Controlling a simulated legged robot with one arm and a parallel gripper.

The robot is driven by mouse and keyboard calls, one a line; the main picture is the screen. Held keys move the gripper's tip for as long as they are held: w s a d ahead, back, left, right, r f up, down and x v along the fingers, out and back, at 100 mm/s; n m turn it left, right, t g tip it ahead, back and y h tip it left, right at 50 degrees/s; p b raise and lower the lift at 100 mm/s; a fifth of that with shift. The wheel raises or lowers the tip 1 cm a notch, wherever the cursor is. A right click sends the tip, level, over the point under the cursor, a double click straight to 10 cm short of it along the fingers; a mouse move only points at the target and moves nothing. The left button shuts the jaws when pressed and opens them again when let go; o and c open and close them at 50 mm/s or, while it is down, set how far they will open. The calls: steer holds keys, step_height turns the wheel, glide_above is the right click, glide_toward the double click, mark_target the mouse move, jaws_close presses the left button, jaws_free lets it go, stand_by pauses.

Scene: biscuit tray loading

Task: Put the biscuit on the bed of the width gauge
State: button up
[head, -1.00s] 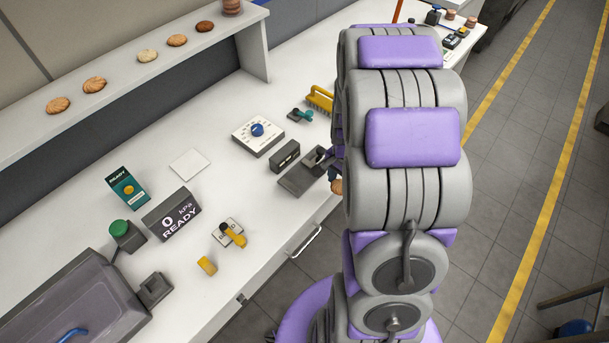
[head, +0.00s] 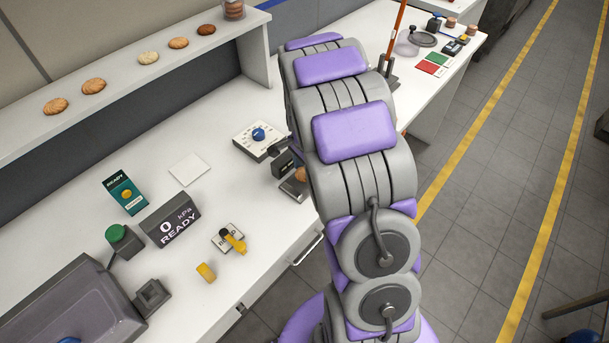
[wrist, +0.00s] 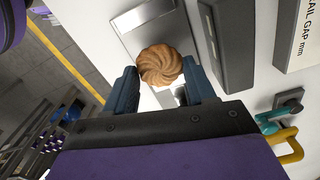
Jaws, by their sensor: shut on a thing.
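In the wrist view, my gripper (wrist: 160,68) has its two dark blue fingers on either side of a round brown biscuit (wrist: 160,62) with swirled ridges. The gripper is shut on it. The width gauge's grey metal bed (wrist: 144,17) shows behind and beyond the biscuit. From this angle I cannot tell whether the biscuit touches the bed. In the head view, the biscuit (head: 300,172) shows as a small brown patch over the bed (head: 293,189), beside my arm. My arm hides most of the gripper there.
The gauge's dark block (wrist: 226,42) stands close beside the bed. A white dial box (head: 257,139) is just behind it. Several biscuits lie on the shelf (head: 120,82).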

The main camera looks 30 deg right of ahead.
mark_target(303, 171)
steer(key=shift+w+a, duration=0.2)
steer(key=shift+a, duration=0.15)
steer(key=shift+a+f, duration=0.15)
steer(key=shift+f, duration=0.05)
steer(key=f, duration=0.2)
steer(key=f+b, duration=0.1)
steer(key=shift+d, duration=0.6)
steer(key=o, duration=0.7)
steer(key=shift+a, duration=0.4)
steer(key=shift+d, duration=0.1)
